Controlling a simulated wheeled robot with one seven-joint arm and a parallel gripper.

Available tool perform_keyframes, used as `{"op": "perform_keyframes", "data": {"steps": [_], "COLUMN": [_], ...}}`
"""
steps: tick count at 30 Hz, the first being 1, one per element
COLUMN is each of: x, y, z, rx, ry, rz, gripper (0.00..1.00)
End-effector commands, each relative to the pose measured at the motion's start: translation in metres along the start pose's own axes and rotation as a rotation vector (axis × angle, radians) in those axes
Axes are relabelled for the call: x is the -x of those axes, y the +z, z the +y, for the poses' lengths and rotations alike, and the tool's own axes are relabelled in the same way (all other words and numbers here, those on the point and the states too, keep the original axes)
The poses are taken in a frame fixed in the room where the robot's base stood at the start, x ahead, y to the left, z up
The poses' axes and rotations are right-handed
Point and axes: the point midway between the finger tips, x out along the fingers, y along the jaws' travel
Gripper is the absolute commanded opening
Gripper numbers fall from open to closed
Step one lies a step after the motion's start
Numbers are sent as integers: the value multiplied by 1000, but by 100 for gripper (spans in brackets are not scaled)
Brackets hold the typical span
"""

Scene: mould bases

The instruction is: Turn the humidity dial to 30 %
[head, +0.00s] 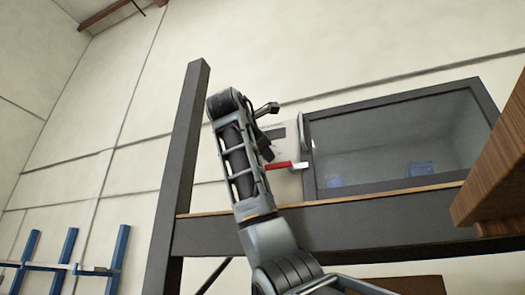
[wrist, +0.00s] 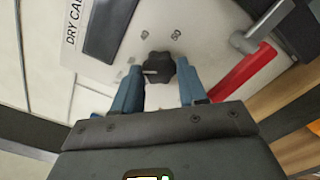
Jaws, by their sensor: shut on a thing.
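The humidity dial (wrist: 158,63) is a small black lobed knob on the pale cabinet panel, in the upper middle of the wrist view. A light pointer mark on it points left in that view. In the head view my gripper is mostly hidden behind my arm, in front of the panel (head: 292,135); the dial cannot be made out there.
A red bar handle (wrist: 245,80) sticks out close to the right finger; it also shows in the head view (head: 279,166). A dark display (wrist: 110,25) lies beside the dial. The cabinet's glass door (head: 400,140) is right of the panel. A grey post (head: 182,150) stands left.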

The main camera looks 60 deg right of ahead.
Motion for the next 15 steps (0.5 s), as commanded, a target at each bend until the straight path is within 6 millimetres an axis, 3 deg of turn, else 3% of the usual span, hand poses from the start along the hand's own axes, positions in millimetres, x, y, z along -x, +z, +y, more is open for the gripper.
{"op": "perform_keyframes", "data": {"steps": [1, 2, 3, 9, 15], "x": [0, 0, 0, 0, 0], "y": [-2, -2, -2, -1, -1], "z": [-1, -1, -1, -1, 0], "rx": [2, 1, 1, 0, 0], "ry": [-3, -3, -3, -2, -1], "rz": [3, 3, 3, 2, 1], "gripper": [11, 44, 47, 67, 67]}}
